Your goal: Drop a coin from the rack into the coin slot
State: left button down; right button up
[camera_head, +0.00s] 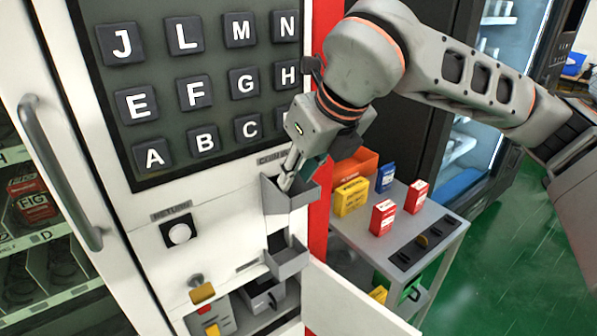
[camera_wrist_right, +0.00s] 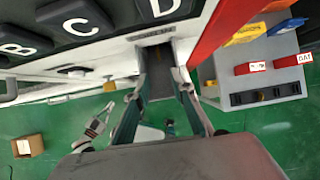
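The grey coin slot tray (camera_head: 288,203) sticks out from the white vending machine front, below the letter keys. My right gripper (camera_head: 288,180) points down into its open top. In the right wrist view my right gripper (camera_wrist_right: 161,75) has its two fingers apart, one on each side of the tray (camera_wrist_right: 157,52). I see no coin clearly between the fingers. The dark coin rack (camera_head: 424,246) lies on the grey cart to the right and also shows in the right wrist view (camera_wrist_right: 266,93). My left gripper is not in view in the head view.
The grey cart (camera_head: 350,232) carries red, yellow and blue boxes and an orange bin (camera_head: 356,163). A second grey tray (camera_head: 287,262) sits below the coin slot tray. An open white door panel (camera_head: 350,305) juts out at lower right. Green floor lies beyond the cart.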

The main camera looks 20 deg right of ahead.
jog(key=shift+r, duration=0.1)
jog(key=v, duration=1.2)
dwell(0.5)
jog(key=shift+s+d, duration=0.1)
